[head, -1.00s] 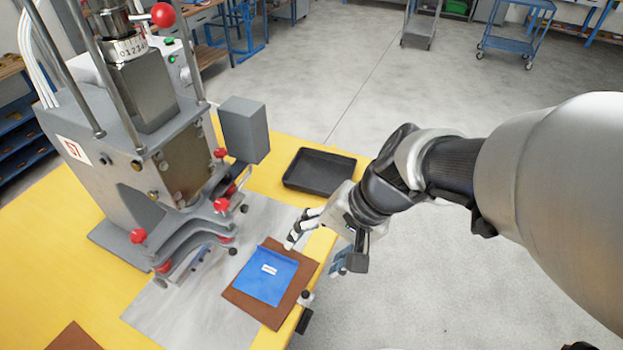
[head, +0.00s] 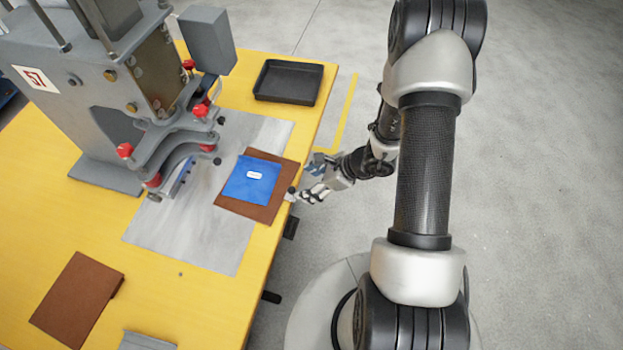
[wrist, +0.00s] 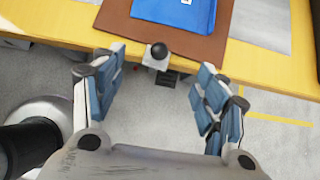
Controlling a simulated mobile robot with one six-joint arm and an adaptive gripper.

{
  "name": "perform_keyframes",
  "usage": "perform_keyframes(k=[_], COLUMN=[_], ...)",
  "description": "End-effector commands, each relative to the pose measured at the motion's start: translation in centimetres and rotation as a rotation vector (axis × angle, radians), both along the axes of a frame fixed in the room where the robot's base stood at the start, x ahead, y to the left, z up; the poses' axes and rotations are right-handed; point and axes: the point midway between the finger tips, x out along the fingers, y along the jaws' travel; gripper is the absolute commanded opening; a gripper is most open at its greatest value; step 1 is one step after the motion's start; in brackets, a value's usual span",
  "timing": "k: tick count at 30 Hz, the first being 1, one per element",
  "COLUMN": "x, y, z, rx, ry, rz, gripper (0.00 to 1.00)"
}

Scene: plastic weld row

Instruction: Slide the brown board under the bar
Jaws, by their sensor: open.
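The brown board (head: 236,208) lies flat on a grey metal sheet at the table's right edge, with a blue sheet (head: 252,178) bearing a small white label on top of it. It also shows at the top of the wrist view (wrist: 150,40). The bar (head: 178,172) of the grey press is left of the board, apart from it. My gripper (head: 305,194) is just off the table edge, beside the board. In the wrist view my gripper (wrist: 158,95) is open, with a small black knob on a metal block (wrist: 157,55) between and beyond its fingers.
The grey press (head: 110,90) with red knobs stands at the left. A black tray (head: 289,82) sits at the back of the yellow table (head: 190,300). Another brown board (head: 76,298) lies at the front left.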

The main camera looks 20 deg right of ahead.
Motion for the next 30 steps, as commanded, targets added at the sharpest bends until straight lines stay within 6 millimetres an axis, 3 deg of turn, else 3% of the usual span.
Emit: perform_keyframes(k=[18,30], x=[2.7,3.5], y=[3.8,4.9], z=[-5.9,-7.0], rx=[-0.001,0.0], ry=[-0.002,-0.002], rz=[0.006,0.005], gripper=[0.67,0.67])
